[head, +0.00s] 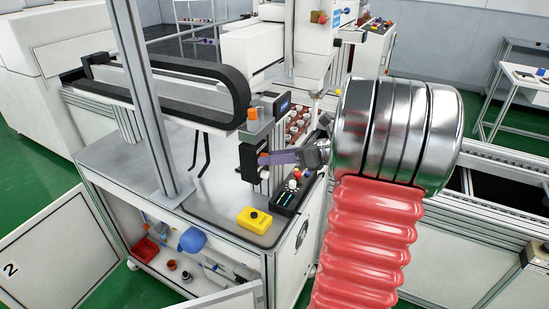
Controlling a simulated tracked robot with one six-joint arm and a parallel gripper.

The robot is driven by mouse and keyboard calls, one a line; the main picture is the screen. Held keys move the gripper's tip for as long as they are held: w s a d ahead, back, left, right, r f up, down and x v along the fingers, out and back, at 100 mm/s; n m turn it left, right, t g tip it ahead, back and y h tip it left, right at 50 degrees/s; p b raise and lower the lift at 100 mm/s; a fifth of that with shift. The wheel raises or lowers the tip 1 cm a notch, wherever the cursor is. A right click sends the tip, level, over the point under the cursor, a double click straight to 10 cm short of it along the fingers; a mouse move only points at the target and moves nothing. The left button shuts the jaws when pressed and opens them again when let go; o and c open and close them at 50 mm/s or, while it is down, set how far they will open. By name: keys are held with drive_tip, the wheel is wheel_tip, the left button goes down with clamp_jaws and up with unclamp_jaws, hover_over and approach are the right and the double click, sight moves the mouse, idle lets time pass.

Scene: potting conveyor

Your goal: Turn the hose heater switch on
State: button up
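My arm's ribbed metal section and red bellows fill the right middle of the head view. My gripper (284,157) is small and partly hidden behind it. A purple finger-like part reaches left to a black and orange unit (251,160) over the bench; I cannot tell if they touch. Whether the gripper is open or shut does not show. A dark control box (286,201) with small coloured knobs or lights sits on the bench corner, below the gripper. No switch is clearly marked as the hose heater switch; its position cannot be read.
A yellow box with a black button (254,220) stands left of the control box. A grey upright post (150,110) rises from the bench. Brown pots (297,125) stand behind. The bench top (125,160) is mostly clear at left. An open cabinet door (45,250) projects at lower left.

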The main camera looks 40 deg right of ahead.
drive_tip(key=v, duration=1.3)
drive_tip(key=shift+s+d, duration=0.2)
drive_tip(key=shift+s, duration=0.15)
drive_tip(key=w+a+f+n+g, duration=0.1)
drive_tip(key=w+a+n+g, duration=0.15)
drive_tip(key=a+n, duration=0.55)
drive_tip(key=w+a+f+n+g, duration=0.1)
drive_tip(key=a+n+g, duration=0.25)
drive_tip(key=a, duration=0.95)
drive_tip(key=s+a+n+h, duration=0.3)
drive_tip(key=a+n, duration=0.5)
drive_tip(key=n, duration=0.3)
drive_tip(key=s+a+f+n+h, duration=0.1)
drive_tip(key=s+a+n+h, duration=0.2)
drive_tip(key=s+a+n, duration=0.2)
drive_tip(key=a+n, duration=0.3)
drive_tip(key=n, duration=0.3)
drive_tip(key=shift+s+a+f+n+g, duration=0.2)
drive_tip(key=shift+a+f+n+g, duration=0.1)
drive_tip(key=shift+a+f+n, duration=0.05)
